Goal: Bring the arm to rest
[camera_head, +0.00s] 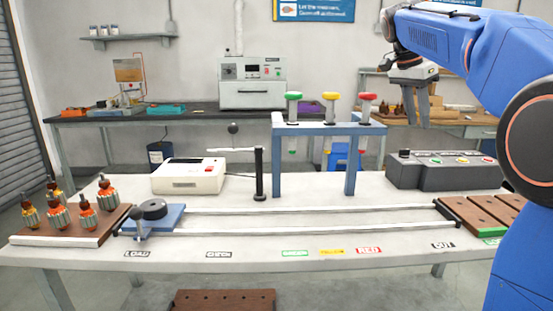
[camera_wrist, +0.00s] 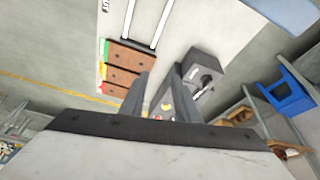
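My blue arm reaches in from the right edge in the head view, raised above the bench. My gripper (camera_head: 408,121) hangs fingers down in the air, above and behind the dark control box (camera_head: 445,171). In the wrist view my gripper (camera_wrist: 162,73) shows two grey fingers apart, with nothing held between them. The control box also shows in the wrist view (camera_wrist: 205,72), beyond the fingers. The gripper appears clear of everything around it.
The white bench (camera_head: 250,247) carries a wooden board (camera_head: 62,237) with several armatures, a white meter (camera_head: 188,178), a blue rack (camera_head: 330,130) with coloured-topped rods, twin rails and brown blocks (camera_head: 480,213). A back table (camera_head: 200,117) holds a grey machine (camera_head: 252,82).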

